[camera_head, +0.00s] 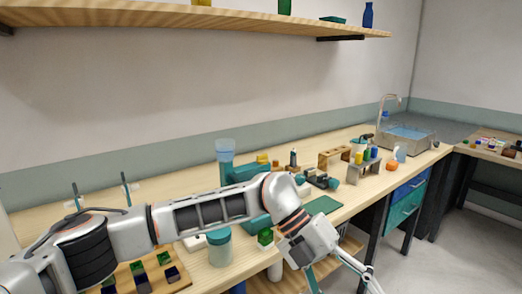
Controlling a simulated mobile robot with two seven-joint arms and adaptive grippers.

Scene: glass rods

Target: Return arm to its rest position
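My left arm (210,210) comes in from the lower left and reaches across the front of the wooden bench (150,186). Its grey and white wrist bends down at the bench's front edge. My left gripper (352,272) hangs beyond that edge at the bottom of the view, pointing down and right. Its fingertips are at or past the frame's lower border, so its opening is unclear. I see no object held in the visible part. My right arm and gripper are not in view.
A teal-lidded jar (219,248) and a green block (265,237) stand close to my forearm. A wooden board with colored blocks (184,280) lies below it. A rack of colored bottles (364,167) and a sink (408,137) are farther right. Open floor (440,265) lies right.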

